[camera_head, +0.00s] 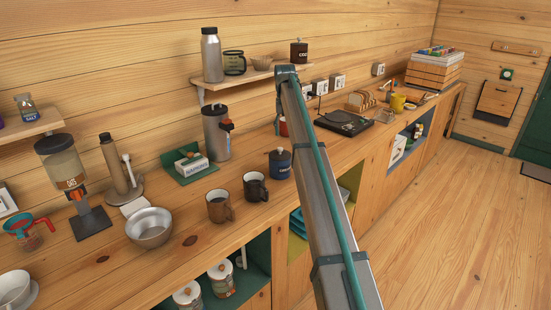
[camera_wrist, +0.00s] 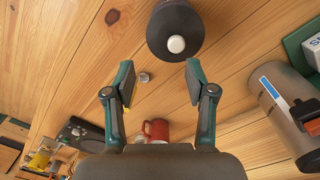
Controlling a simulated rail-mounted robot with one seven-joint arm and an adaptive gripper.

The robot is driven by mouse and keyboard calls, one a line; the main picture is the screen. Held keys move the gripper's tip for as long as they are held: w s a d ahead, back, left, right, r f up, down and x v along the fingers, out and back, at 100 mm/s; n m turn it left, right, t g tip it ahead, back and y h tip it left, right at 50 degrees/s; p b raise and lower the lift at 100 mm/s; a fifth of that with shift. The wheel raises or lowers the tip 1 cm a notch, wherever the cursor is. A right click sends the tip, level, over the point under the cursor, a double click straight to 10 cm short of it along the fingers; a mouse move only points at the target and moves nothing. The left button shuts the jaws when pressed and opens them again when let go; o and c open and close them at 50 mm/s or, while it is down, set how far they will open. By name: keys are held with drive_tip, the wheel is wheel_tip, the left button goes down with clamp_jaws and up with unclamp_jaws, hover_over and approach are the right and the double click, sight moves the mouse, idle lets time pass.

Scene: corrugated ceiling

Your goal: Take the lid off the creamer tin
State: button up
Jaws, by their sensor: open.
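A dark blue tin (camera_head: 280,166) with a dark lid and a small knob stands upright on the counter in the head view; its label is not readable. The wrist view shows a dark round lid (camera_wrist: 188,22) with a pale knob from above, apparently this tin. The lid looks seated on the tin. My gripper (camera_wrist: 158,80) is open and empty in the wrist view. Its fingers point toward the lid but stop short of it, with the lid beyond and slightly right of the gap. In the head view I cannot make out the gripper.
A turntable (camera_head: 344,122) sits farther right.

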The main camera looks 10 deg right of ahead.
drive_tip(key=a+r, duration=0.2)
drive_tip(key=p, duration=0.1)
hover_over(280, 148)
wheel_tip(280, 148, down, 5)
drive_tip(key=shift+s+r, duration=0.1)
drive_tip(key=shift+f+p, duration=1.2)
drive_tip(key=shift+f, duration=1.9)
drive_tip(key=c, duration=1)
drive_tip(key=shift+w+r, duration=0.1)
drive_tip(key=shift+w, duration=0.1)
drive_tip(key=shift+c, duration=0.2)
